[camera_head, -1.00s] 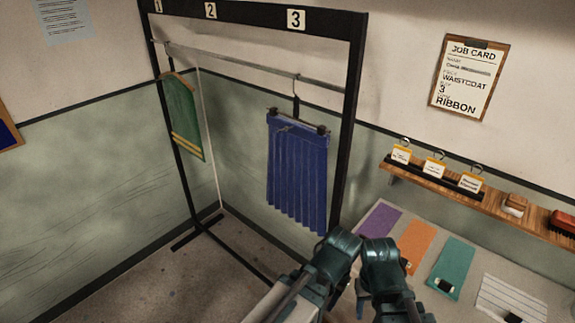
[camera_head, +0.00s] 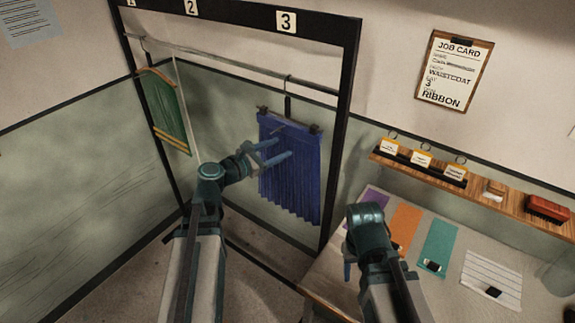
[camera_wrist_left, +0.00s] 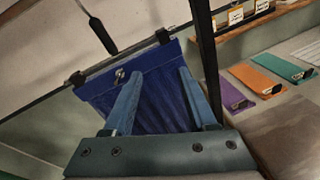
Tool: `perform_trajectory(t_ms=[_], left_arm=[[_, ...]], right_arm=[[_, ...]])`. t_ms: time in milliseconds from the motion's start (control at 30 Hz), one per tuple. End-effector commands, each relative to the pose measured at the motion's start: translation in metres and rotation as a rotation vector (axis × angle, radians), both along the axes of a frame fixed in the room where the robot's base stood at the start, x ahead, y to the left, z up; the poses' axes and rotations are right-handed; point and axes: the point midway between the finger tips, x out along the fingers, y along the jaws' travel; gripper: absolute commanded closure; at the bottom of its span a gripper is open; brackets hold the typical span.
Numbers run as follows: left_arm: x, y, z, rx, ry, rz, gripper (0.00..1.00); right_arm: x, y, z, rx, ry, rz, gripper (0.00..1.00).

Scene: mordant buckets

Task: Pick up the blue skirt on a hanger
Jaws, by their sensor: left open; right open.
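The blue skirt (camera_head: 290,185) hangs by two clips from a dark hanger (camera_head: 287,105) on the rack's rail, below the number 3 plate. My left gripper (camera_head: 283,149) is open in front of the skirt's upper part. In the left wrist view the skirt (camera_wrist_left: 160,95) shows beyond and between the two open fingers (camera_wrist_left: 158,95), with the hanger's stem (camera_wrist_left: 102,35) above. I cannot tell whether the fingers touch the cloth. My right gripper (camera_head: 348,262) hangs low over the table's near left edge, away from the skirt; its fingers are mostly hidden.
A green garment (camera_head: 163,110) hangs at the rack's left. The rack's black right post (camera_head: 338,150) stands beside the skirt. The table (camera_head: 335,275) holds purple, orange, teal and striped pieces. Above it is a wooden shelf (camera_head: 480,187) with tags and a brush. A job card (camera_head: 455,72) is on the wall.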

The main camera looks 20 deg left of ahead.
Motion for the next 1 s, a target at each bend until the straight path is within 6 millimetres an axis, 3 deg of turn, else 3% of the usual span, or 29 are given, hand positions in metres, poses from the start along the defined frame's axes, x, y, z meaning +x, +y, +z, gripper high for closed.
perform_trajectory(t_ms=[33,100,300,467,800,1000], left_arm=[[0.003,0.023,0.016,-0.095,-0.001,0.065,0.43],[0.005,0.044,0.029,-0.203,-0.002,0.125,0.43],[0.005,0.067,0.041,-0.326,-0.007,0.186,0.43],[0.016,0.063,0.041,-0.327,-0.006,0.183,0.43],[0.074,0.042,0.041,-0.324,-0.006,0.18,0.43],[0.086,0.036,0.041,-0.323,-0.006,0.182,0.43]], right_arm=[[0.0,0.0,0.007,0.0,0.0,-0.001,0.5],[0.0,0.0,0.009,0.0,0.0,-0.001,0.5],[0.0,0.0,0.01,0.0,0.0,-0.001,0.5],[0.0,0.0,0.01,0.0,0.0,-0.001,0.5],[0.0,0.0,0.01,0.0,0.0,-0.001,0.5],[0.0,0.0,0.01,0.0,0.0,-0.001,0.5]])
